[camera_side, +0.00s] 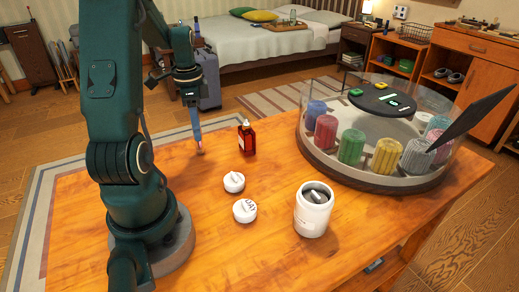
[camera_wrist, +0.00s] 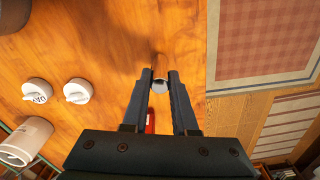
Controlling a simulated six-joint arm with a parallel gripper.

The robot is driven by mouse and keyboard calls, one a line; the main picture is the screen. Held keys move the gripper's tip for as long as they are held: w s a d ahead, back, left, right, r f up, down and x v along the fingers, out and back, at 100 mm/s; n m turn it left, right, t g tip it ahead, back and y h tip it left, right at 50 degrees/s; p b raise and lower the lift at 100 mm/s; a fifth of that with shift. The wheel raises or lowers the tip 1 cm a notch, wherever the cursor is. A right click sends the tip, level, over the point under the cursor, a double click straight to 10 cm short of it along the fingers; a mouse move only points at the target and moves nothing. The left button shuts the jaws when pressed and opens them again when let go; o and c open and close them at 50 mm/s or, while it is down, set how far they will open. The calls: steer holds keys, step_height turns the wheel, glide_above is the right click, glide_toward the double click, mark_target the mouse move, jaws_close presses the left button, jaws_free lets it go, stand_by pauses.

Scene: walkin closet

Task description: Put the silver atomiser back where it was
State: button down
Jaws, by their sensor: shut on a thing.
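My gripper (camera_side: 198,138) points down over the left part of the wooden table, left of a red bottle. In the wrist view, my gripper (camera_wrist: 160,80) is shut on a small silver, round-ended thing (camera_wrist: 160,90), which looks like the silver atomiser. The fingers hide its sides. In the side view only a small bit at the fingertips shows, close to the tabletop; I cannot tell whether it touches. A round clear-walled case (camera_side: 330,158) at the right holds several fluted coloured containers, one of them grey (camera_side: 416,157).
The red bottle (camera_side: 247,140) stands right of my gripper. Two white round pieces with raised grips (camera_side: 234,183) (camera_side: 245,211) and an open white jar (camera_side: 312,216) are nearer the front. A dark tilted panel (camera_side: 475,120) stands at the case's right.

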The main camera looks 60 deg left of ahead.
steer(key=c, duration=0.7)
jaws_free()
steer(key=shift+f, duration=0.1)
step_height(320, 180, up, 12)
steer(key=w+d+r+n+t+y, duration=0.1)
steer(key=w+d, duration=0.1)
steer(key=d, duration=0.6)
steer(key=w+d+r+t, duration=0.1)
steer(key=w+d, duration=0.1)
steer(key=d, duration=0.5)
steer(key=s+d+f+n+t, duration=0.1)
steer(key=s+d, duration=0.1)
steer(key=d, duration=0.3)
steer(key=s+d+f+n+t+h, duration=0.1)
steer(key=s+d+f+t, duration=0.1)
steer(key=d, duration=0.4)
steer(key=shift+s+d+t, duration=0.15)
steer(key=shift+s+t, duration=0.1)
steer(key=shift+t, duration=0.05)
